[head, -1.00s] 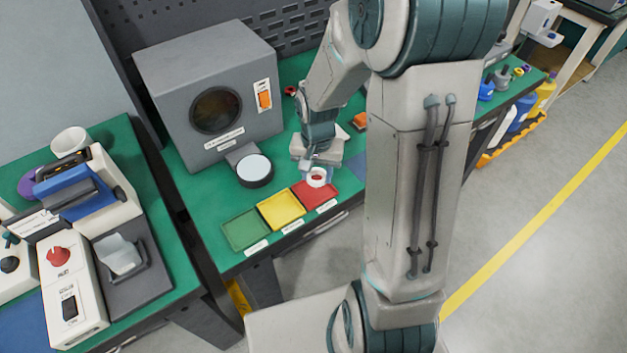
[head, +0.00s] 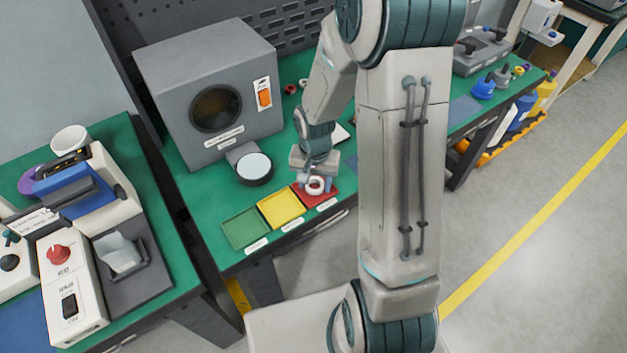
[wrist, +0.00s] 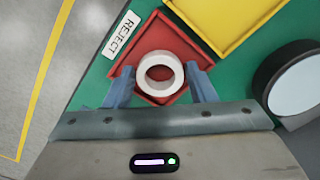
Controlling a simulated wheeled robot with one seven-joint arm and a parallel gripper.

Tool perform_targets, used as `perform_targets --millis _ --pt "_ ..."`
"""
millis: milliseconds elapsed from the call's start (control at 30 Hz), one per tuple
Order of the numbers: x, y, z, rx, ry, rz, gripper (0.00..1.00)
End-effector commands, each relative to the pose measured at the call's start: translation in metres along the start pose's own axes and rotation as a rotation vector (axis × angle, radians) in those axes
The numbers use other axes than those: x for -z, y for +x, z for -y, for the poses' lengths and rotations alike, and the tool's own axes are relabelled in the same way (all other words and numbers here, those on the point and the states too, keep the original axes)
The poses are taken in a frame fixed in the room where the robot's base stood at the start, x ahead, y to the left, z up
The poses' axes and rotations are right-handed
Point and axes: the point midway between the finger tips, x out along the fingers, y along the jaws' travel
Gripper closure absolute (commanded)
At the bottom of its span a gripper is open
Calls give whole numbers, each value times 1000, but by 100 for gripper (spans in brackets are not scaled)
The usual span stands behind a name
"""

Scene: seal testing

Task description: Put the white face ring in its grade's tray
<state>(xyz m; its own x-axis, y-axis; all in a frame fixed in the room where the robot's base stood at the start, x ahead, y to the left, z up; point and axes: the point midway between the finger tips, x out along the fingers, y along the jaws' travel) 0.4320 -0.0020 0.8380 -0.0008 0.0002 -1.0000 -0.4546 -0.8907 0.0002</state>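The white face ring (wrist: 140,75) is between the two blue fingertips of my gripper (wrist: 160,72), which appear to touch its sides. In the head view the ring (head: 308,187) is at the red tray (head: 329,193), with my gripper (head: 315,183) directly above. In the wrist view the red tray (wrist: 158,36) lies beneath the ring and carries a label (wrist: 121,35) reading REJECT. The ring is over the tray's inside; whether it touches the floor of the tray I cannot tell.
A yellow tray (head: 281,208) and a green tray (head: 245,229) stand in a row to the left. A round white-topped disc (head: 254,167) sits in front of a grey box machine (head: 172,85). Small rings (head: 290,89) lie behind my arm.

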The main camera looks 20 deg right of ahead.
Motion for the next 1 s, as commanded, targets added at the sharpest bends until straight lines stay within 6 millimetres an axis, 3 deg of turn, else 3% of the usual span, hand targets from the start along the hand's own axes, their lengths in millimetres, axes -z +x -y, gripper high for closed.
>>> perform_targets --millis 367,800,1000 --pt "1 -10 0 1 0 -3 50" --pt "1 -93 0 1 -2 -5 50" --pt "0 -118 1 1 -1 -3 50"
